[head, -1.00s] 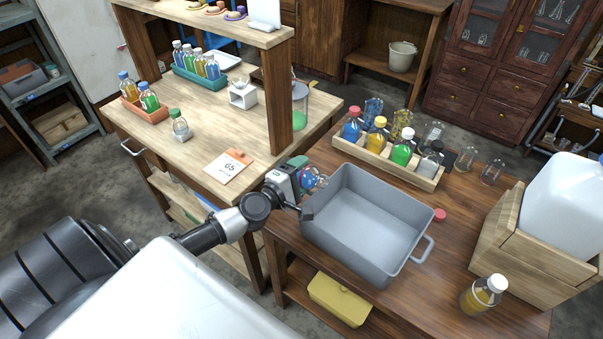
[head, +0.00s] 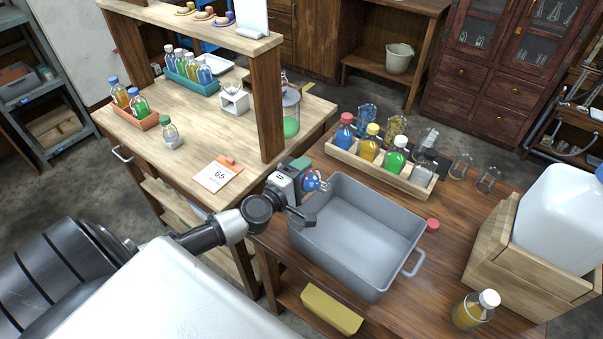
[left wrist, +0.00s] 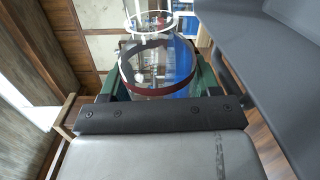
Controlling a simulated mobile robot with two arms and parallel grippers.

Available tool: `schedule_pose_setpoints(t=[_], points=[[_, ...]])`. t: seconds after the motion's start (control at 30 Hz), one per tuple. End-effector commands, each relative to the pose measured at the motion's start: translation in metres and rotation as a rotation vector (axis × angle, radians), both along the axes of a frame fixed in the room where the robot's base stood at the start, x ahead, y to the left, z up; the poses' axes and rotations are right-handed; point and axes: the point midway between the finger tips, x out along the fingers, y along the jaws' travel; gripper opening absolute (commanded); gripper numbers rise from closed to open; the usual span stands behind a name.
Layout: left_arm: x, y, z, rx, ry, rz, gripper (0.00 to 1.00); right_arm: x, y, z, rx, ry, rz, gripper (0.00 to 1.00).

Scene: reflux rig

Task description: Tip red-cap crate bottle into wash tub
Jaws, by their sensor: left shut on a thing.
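My left gripper (head: 306,184) is shut on a clear glass bottle (head: 314,181) at the tub's left rim. In the left wrist view the bottle (left wrist: 158,66) shows a dark red band, blue liquid gathered on its right side and a pale ring at its mouth. The jaws hide part of it. The grey wash tub (head: 367,208) looks empty; its wall also shows in the left wrist view (left wrist: 262,60). A red-capped blue bottle (head: 345,132) stands in the wooden crate (head: 384,173). A loose red cap (head: 432,224) lies right of the tub. My right gripper is not in view.
The crate also holds yellow, green and dark bottles, with empty glassware behind. A capped amber bottle (head: 474,310) and a wooden box (head: 520,262) with a white container stand at right. A shelf post (head: 271,105) rises behind the gripper.

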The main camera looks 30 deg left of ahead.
Motion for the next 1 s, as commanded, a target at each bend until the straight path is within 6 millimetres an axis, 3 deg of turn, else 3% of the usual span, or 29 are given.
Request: schedule_pose_setpoints(t=[0.17,0.5,1.0], points=[[-0.015,-0.023,0.011,-0.001,-0.016,0.002,0.32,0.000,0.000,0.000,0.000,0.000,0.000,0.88],[-0.064,-0.077,0.037,0.000,-0.014,0.033,0.32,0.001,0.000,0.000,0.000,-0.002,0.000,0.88],[-0.106,-0.108,0.062,-0.001,0.003,0.070,0.32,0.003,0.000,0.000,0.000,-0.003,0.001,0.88]])
